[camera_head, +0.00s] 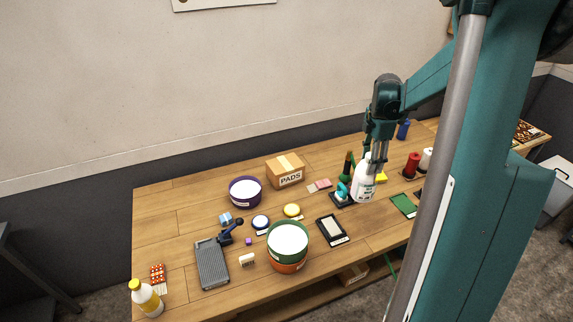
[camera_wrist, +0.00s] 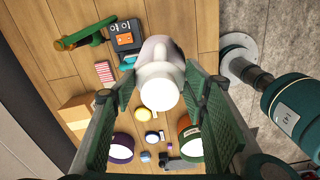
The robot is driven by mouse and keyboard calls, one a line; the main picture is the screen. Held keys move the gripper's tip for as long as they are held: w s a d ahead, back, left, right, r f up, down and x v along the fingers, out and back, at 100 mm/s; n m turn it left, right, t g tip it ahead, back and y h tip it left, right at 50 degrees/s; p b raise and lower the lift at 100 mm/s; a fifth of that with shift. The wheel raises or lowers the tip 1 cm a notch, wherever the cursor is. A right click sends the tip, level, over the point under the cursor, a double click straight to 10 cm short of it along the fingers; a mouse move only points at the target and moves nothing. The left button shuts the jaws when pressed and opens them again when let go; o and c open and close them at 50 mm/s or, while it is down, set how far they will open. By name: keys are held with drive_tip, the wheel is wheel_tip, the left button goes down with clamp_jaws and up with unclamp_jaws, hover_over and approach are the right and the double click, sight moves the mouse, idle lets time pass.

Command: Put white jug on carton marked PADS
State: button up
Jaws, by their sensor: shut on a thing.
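The white jug (camera_head: 363,185) is upright at the right of the bench, beside a black base with a teal part (camera_head: 343,193). My gripper (camera_head: 376,160) is above it, shut on its upper part. In the wrist view the jug (camera_wrist: 160,88) is between the two green finger pads, its white top facing the camera. I cannot tell whether its bottom touches the bench. The carton marked PADS (camera_head: 290,181) stands at the back of the bench, left of the jug, and its top looks clear. The carton also shows at the left in the wrist view (camera_wrist: 76,114).
A purple bowl (camera_head: 245,202) stands left of the carton. A red spool (camera_head: 412,165) is to the right.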

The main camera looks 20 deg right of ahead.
drive_tip(key=w+a+r, duration=0.3)
drive_tip(key=w+a, duration=0.4)
drive_tip(key=w, duration=0.4)
drive_tip(key=w+a+r+n, duration=0.1)
drive_tip(key=w+a+r, duration=0.2)
drive_tip(key=w+a, duration=0.4)
drive_tip(key=w+a+r+n, duration=0.1)
drive_tip(key=w+a, duration=0.6)
drive_tip(key=w, duration=0.8)
drive_tip(key=shift+w+r, duration=0.25)
drive_tip(key=shift+r, duration=0.65)
drive_tip(key=shift+f, duration=0.1)
wheel_tip(320, 180, down, 6)
drive_tip(key=shift+p, duration=0.4)
drive_tip(key=shift+f, duration=0.1)
drive_tip(key=shift+f, duration=1.95)
